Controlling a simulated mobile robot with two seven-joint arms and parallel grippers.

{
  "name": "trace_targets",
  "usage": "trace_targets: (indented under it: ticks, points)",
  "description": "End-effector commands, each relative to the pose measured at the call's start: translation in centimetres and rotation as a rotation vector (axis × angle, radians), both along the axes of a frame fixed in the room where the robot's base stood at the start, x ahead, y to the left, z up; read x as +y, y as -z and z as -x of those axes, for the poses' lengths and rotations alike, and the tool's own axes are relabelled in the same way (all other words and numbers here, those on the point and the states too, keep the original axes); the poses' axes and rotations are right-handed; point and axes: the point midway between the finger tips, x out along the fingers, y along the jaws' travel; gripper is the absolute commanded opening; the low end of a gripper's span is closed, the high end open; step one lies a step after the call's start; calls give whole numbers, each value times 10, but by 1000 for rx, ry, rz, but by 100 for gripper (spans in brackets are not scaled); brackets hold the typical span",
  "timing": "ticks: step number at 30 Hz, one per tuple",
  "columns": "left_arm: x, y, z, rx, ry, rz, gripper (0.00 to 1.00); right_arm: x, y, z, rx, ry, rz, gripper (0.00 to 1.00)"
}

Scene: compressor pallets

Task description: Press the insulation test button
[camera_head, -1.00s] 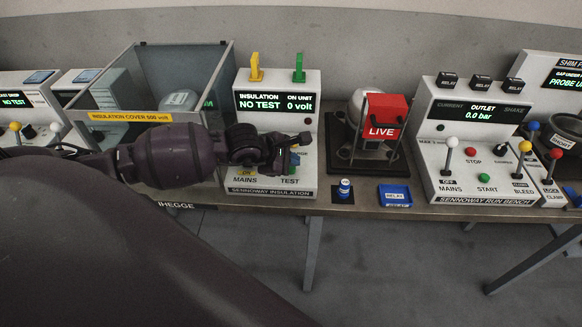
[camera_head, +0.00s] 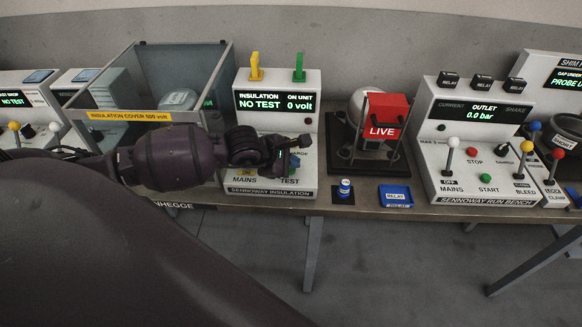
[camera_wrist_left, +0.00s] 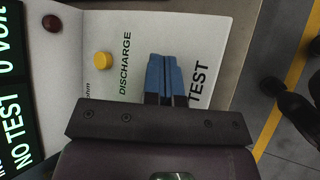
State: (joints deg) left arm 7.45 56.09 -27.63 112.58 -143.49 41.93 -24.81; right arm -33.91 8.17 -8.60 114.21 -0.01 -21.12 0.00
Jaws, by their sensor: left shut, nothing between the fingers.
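My left gripper (camera_head: 293,168) is over this panel above the TEST label. In the left wrist view its blue fingertips (camera_wrist_left: 164,78) are shut together with nothing between them, beside the TEST label (camera_wrist_left: 198,85). The test button itself is not visible; the fingers cover that spot. Whether they touch it, I cannot tell. A yellow button (camera_wrist_left: 102,59) is next to the DISCHARGE label. My right gripper is not in view.
A clear-walled insulation cover box (camera_head: 150,95) stands left of the console. A red LIVE sign on a unit (camera_head: 385,118), a small blue can (camera_head: 345,188) and a blue relay tray (camera_head: 396,196) are to the right. The run bench (camera_head: 470,135) with levers stands further right.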

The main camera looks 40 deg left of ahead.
Motion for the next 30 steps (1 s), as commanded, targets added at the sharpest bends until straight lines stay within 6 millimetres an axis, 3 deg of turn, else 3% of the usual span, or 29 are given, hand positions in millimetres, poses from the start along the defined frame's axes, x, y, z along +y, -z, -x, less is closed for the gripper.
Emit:
trace_targets:
  ticks: [17, 30]
  points:
    - [0, 2, 0, 2, -1, 0, 0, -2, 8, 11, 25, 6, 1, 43]
    - [0, -17, 0, 0, 0, 0, 0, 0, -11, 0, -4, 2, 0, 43]
